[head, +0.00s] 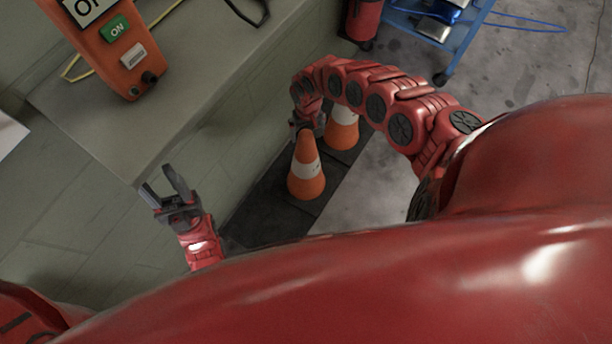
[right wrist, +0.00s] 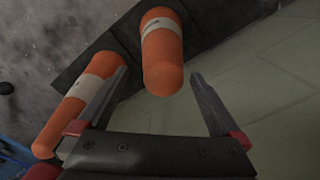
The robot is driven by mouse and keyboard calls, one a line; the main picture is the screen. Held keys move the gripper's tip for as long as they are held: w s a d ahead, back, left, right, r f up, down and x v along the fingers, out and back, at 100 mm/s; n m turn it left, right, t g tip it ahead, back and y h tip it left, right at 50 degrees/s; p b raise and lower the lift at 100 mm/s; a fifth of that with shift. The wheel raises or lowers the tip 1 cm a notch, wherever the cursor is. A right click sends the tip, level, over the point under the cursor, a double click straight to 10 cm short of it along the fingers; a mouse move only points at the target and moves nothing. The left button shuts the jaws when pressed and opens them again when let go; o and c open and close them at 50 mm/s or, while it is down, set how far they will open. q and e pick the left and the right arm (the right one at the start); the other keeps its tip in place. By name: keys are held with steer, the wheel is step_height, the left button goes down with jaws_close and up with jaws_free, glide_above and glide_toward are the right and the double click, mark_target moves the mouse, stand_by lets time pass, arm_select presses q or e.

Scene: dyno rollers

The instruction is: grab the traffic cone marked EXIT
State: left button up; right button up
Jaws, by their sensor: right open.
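Two orange cones with white bands stand on dark mats. The near cone (head: 307,170) has a small dark marking on its band, too small to read. The far cone (head: 342,130) is partly hidden behind my right arm. My right gripper (head: 306,127) is at the near cone's top in the head view. In the right wrist view it is open (right wrist: 158,75), with the near cone (right wrist: 164,60) showing between its fingers and not clamped. The far cone (right wrist: 68,118) lies left, partly behind a finger. My left gripper (head: 158,179) is open and empty, left of the cones.
A grey bench (head: 165,85) bears an orange control box (head: 120,50) with a green ON label. A blue cart (head: 455,45) and a red cylinder (head: 363,20) stand at the back. Grey floor (head: 375,190) is clear right of the cones.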

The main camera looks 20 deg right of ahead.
steer(key=f+b, duration=0.1)
steer(key=f, duration=0.4)
steer(key=shift+a+b, duration=0.2)
steer(key=shift+b, duration=0.2)
steer(key=shift+c, duration=0.3)
steer(key=shift+r, duration=0.1)
jaws_close()
